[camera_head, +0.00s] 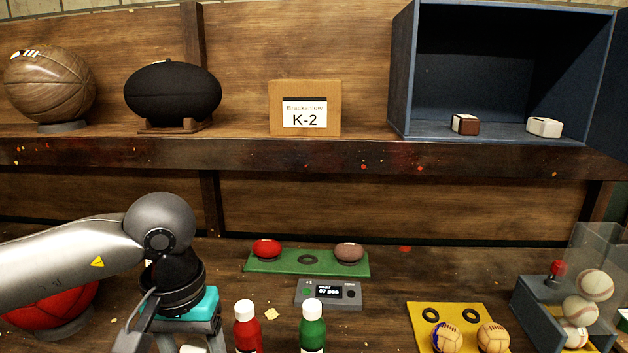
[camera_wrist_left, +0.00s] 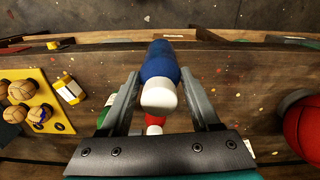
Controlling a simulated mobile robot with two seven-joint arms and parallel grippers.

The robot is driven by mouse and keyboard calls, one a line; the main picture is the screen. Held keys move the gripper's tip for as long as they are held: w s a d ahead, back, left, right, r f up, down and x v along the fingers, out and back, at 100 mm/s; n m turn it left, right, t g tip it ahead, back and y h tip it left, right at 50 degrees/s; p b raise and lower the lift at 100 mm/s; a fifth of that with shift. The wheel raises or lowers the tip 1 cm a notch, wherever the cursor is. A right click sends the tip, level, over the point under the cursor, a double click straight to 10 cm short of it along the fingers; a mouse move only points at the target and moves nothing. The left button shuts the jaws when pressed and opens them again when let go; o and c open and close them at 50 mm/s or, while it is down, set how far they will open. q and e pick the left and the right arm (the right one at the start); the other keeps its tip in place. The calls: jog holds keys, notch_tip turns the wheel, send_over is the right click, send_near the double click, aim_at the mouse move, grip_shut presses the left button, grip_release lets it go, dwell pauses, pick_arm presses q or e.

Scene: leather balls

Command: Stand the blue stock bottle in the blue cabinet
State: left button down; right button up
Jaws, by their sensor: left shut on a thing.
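The blue stock bottle (camera_wrist_left: 158,58), with a white cap, is between the fingers of my left gripper (camera_wrist_left: 161,76) in the left wrist view. The gripper is shut on it. In the head view my left gripper (camera_head: 182,335) is low at the left, above the bench, and the bottle is mostly or wholly hidden there. The blue cabinet (camera_head: 401,75) stands open on the shelf at the upper right. A brown-and-white block (camera_head: 465,124) and a white block (camera_head: 544,127) sit on its floor, with bare floor at its left. My right gripper is not in view.
A red bottle (camera_head: 247,330) and a green bottle (camera_head: 312,328) stand right of my gripper. The shelf edge (camera_head: 300,156) runs across above the bench. A K-2 box (camera_head: 304,107) stands left of the cabinet. A clear ball dispenser (camera_head: 590,250) is at the right.

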pick_arm(q)
jog(key=shift+s+f, duration=0.25)
jog(key=shift+s, duration=0.5)
jog(key=shift+s+f, duration=0.2)
jog(key=shift+s, duration=0.5)
jog(key=shift+f, duration=0.1)
jog(key=shift+d, duration=0.1)
